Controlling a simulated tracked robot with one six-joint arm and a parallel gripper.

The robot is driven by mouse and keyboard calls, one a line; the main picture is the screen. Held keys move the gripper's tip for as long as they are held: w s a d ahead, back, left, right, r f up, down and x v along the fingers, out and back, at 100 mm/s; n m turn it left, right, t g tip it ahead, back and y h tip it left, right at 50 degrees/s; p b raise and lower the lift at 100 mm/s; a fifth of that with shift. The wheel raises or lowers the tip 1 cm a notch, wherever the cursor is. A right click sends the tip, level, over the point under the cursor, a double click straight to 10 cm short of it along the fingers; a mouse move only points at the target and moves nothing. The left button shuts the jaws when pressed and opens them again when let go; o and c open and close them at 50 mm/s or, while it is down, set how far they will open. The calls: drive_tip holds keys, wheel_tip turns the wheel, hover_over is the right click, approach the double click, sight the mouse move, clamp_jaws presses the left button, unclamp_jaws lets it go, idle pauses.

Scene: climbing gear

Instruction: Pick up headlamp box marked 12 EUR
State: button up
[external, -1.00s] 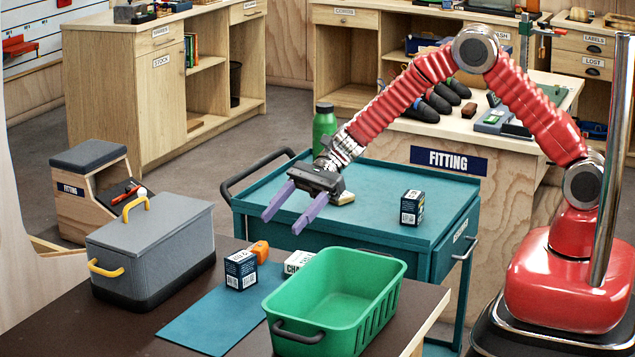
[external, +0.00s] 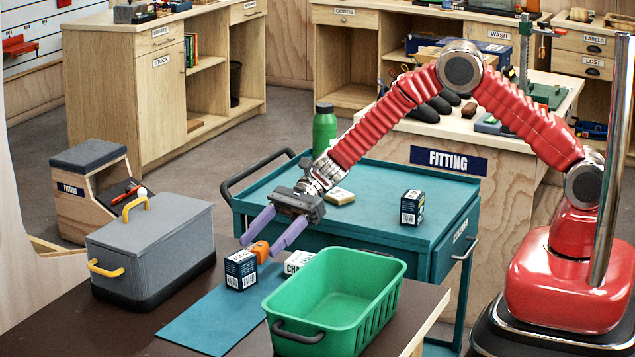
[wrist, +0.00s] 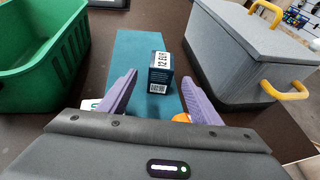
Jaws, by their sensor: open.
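A small dark blue box with a white label (external: 241,270) stands on the teal mat (external: 205,315) at the front. In the wrist view the box (wrist: 160,72) shows an upright label that appears to read 12 EUR. My gripper (external: 260,246) is open and empty, with lilac fingers pointing down and forward, above and behind the box. In the wrist view the box lies ahead, between the two fingertips (wrist: 160,77) in the picture, apart from both.
An orange item (external: 260,251) and a white chalk box (external: 297,262) sit close behind the box. A green basket (external: 335,310) stands right, a grey toolbox (external: 155,255) left. A similar dark box (external: 412,207) and a green bottle (external: 324,130) are on the teal cart (external: 375,215).

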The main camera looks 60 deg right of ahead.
sight(232, 273)
drive_tip(key=shift+x, duration=1.6)
drive_tip(key=shift+x, duration=2.6)
drive_tip(key=shift+w+r, duration=0.1)
drive_tip(key=shift+w, duration=0.05)
drive_tip(key=shift+c, duration=0.6)
drive_tip(key=c, duration=1.1)
